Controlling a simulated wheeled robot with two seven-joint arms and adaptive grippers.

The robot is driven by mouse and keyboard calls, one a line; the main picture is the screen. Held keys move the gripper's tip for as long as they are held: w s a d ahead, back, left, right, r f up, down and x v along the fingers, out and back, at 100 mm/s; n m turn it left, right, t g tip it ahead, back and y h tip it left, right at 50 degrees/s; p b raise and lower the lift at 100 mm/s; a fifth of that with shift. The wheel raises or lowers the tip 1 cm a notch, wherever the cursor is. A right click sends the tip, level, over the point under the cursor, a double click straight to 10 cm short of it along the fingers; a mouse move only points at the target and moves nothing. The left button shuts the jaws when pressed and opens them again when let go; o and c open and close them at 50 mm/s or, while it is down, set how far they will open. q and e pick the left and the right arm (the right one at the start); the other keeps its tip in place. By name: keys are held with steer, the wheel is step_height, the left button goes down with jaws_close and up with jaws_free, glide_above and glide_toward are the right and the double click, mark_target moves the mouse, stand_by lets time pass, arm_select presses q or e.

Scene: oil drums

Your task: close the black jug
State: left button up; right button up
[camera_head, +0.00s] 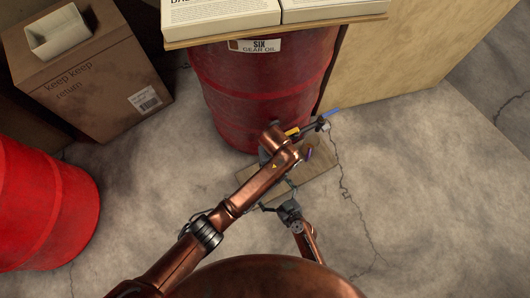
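I cannot make out a black jug; the far end of my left arm covers part of the spot in front of the red drum. My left gripper (320,125) is low beside the drum's right side, with small yellow and blue parts around it; its fingers are too small to read. My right gripper (279,202) is grey, over the near-left edge of a wooden board (320,185) on the floor. Its fingers look spread, with nothing seen between them.
A red drum (262,95) labelled gear oil stands under a board carrying boxes (222,15). A cardboard box (95,85) with a white container (58,32) is at upper left. Another red drum (45,210) stands left. A wooden panel (395,65) is right. Cracked floor at lower right is clear.

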steer(key=shift+x, duration=2.65)
steer(key=c, duration=1.9)
arm_select(q)
steer(key=shift+w+d+r+m, duration=0.35)
steer(key=shift+w+m, duration=0.15)
arm_select(e)
steer(key=c, duration=0.3)
steer(key=shift+c, duration=1.3)
arm_select(q)
steer(key=shift+s+a+f+m, duration=0.2)
steer(key=shift+s+m, duration=0.05)
steer(key=shift+m, duration=0.65)
steer(key=shift+s+a+f+m, duration=0.15)
steer(key=shift+s+a+m, duration=0.05)
steer(key=shift+m, duration=0.7)
